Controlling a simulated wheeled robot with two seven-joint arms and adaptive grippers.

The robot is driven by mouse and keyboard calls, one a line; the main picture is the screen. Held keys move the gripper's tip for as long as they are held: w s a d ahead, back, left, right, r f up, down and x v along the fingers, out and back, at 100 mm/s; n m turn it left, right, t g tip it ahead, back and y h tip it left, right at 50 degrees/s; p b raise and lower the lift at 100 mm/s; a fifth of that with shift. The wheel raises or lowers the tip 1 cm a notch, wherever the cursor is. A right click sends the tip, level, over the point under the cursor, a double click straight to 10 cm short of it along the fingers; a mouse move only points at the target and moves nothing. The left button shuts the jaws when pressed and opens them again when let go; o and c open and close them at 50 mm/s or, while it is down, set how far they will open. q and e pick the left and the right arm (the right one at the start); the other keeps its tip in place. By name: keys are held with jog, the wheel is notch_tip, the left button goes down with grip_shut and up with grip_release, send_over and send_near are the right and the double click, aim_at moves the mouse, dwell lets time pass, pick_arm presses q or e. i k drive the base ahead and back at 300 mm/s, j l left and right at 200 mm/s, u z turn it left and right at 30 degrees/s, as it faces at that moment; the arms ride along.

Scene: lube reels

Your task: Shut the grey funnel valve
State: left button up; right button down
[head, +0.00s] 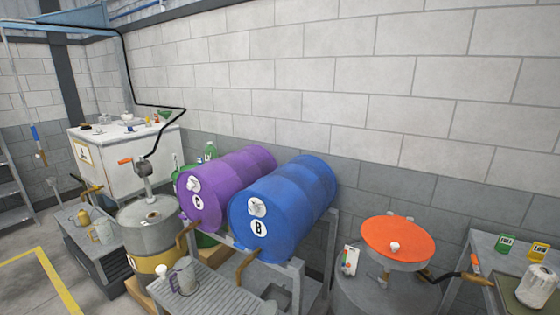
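I cannot pick out a grey funnel or its valve for certain. At the right, a round orange disc (385,236) with a small white piece on it sits above a grey drum (365,292). A black hose with an orange-tipped grey fitting (475,265) runs beside it. Neither of my grippers shows in the head view.
A purple drum (235,178) marked C and a blue drum (300,200) marked B lie on a rack. A grey jug (184,278) stands on a slatted grate (212,290) below. A white cabinet (115,165) is at back left. A table (495,246) with labelled cards is at right.

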aim_at(371, 275)
jog(key=i+l, duration=0.15)
jog(key=l, duration=0.2)
jog(key=i+l, duration=0.15)
jog(key=l, duration=0.15)
jog(key=i+l, duration=0.15)
jog(key=l, duration=0.2)
jog(key=i+l+u, duration=0.1)
jog(key=l, duration=0.2)
